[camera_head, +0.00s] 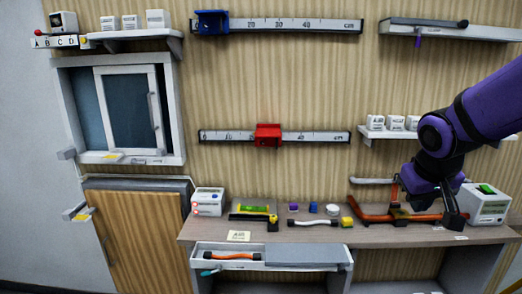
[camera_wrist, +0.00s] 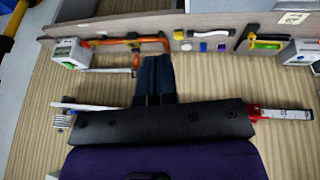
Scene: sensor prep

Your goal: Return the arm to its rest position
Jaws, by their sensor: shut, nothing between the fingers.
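My arm, purple with black joints, reaches in from the right in the head view. My gripper (camera_head: 454,215) points down in front of the right end of the desk (camera_head: 335,236). In the wrist view the two dark fingers of my gripper (camera_wrist: 154,62) are together with nothing between them. The tips overlap the view of an orange bar clamp (camera_wrist: 130,40); I cannot tell whether they touch it. The orange clamp (camera_head: 375,218) lies on the desk in the head view, partly hidden by my gripper.
A white device (camera_head: 486,208) stands close to my gripper's right. A wall shelf (camera_head: 380,133) with small white boxes is above it. A drawer (camera_head: 270,257) stands open below the desk. A red slider (camera_head: 268,135) sits on a wall ruler.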

